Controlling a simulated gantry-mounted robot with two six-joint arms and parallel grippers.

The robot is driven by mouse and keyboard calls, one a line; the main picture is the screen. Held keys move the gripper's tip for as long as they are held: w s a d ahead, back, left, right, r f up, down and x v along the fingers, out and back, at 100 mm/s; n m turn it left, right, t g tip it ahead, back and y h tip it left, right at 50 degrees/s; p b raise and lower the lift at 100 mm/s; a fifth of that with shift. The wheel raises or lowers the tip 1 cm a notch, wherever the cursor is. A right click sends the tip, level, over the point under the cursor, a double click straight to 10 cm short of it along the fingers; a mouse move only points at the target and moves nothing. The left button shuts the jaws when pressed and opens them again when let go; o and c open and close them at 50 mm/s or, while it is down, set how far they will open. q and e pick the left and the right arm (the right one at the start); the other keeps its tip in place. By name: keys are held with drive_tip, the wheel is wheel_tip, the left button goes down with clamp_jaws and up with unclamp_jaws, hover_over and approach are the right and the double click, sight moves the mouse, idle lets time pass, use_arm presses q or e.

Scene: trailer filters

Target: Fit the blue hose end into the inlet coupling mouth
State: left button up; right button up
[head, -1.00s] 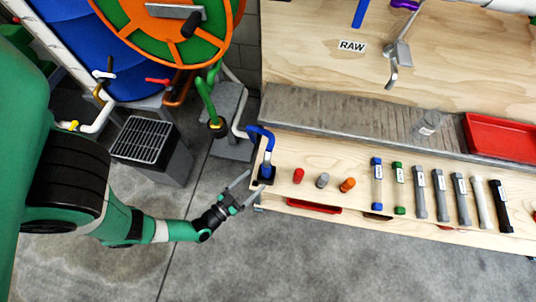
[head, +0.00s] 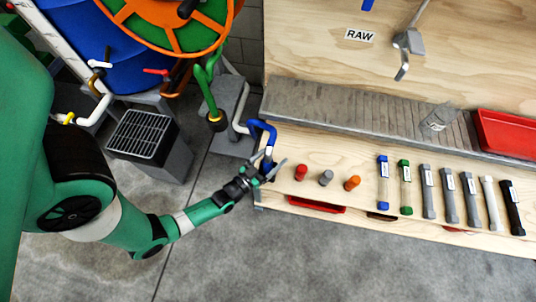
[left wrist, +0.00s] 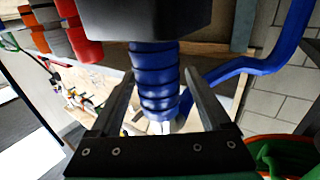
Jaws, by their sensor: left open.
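The blue hose (head: 262,126) bends over the left end of the wooden bench, and its end goes down by a dark block there. In the left wrist view a blue ribbed piece (left wrist: 155,75) hangs below a black block (left wrist: 145,18), and a blue tube (left wrist: 262,62) runs off to the right. My left gripper (head: 275,168) is at this hose end; it also shows in the left wrist view (left wrist: 157,85). Its fingers are open, one on each side of the ribbed piece, with gaps visible. I cannot clearly tell which fitting is the inlet coupling mouth. My right gripper is out of view.
A grated grey box (head: 150,145) stands on the floor. A red tray (head: 508,135) is at right.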

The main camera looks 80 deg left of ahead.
use_arm(q)
drive_tip(key=shift+w+a, duration=0.1)
drive_tip(key=shift+w, duration=0.1)
drive_tip(key=shift+c, duration=1.1)
clamp_jaws()
